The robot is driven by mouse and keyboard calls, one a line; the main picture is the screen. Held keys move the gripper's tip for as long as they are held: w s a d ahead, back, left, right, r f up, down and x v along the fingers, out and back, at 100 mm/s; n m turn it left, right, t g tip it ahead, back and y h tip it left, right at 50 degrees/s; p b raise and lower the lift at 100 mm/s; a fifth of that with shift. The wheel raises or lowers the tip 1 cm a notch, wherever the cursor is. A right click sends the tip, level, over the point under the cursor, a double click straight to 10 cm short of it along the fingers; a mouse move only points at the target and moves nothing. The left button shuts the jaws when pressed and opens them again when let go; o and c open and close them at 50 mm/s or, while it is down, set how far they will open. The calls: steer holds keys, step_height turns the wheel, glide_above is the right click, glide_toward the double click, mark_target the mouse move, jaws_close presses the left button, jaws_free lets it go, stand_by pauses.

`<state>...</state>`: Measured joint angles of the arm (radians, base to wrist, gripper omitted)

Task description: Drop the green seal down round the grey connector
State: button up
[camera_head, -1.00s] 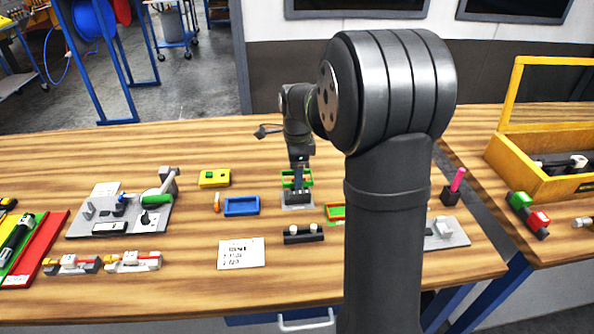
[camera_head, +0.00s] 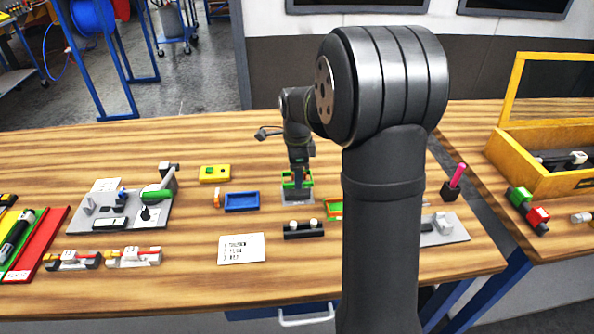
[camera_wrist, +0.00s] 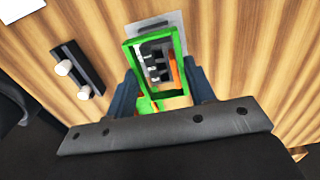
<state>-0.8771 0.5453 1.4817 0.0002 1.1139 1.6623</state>
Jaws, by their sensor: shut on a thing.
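The green seal (camera_wrist: 181,48) is a rectangular frame held between the two blue fingers of my gripper (camera_wrist: 160,75). It also shows at the arm's tip in the head view (camera_head: 296,186). The grey connector (camera_wrist: 156,62), dark with small light pins, shows through the seal's opening in the wrist view. It stands on a light grey plate (camera_wrist: 172,21), which also shows just below the seal in the head view (camera_head: 298,198). The seal looks over the connector and close to it. I cannot tell whether its rim is round the connector or still above it.
A black bar with two white knobs (camera_head: 303,229) lies in front. A blue tray (camera_head: 241,202) lies left, and a green and orange piece (camera_head: 336,209) right, partly behind my arm. A yellow block (camera_head: 214,173) and a white card (camera_head: 241,249) lie on the table.

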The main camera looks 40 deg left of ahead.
steer(key=shift+f, duration=1.55)
steer(key=o, duration=0.8)
steer(key=shift+c, duration=0.2)
steer(key=shift+r, duration=3.5)
steer(key=shift+f, duration=0.1)
steer(key=shift+f, duration=3.4)
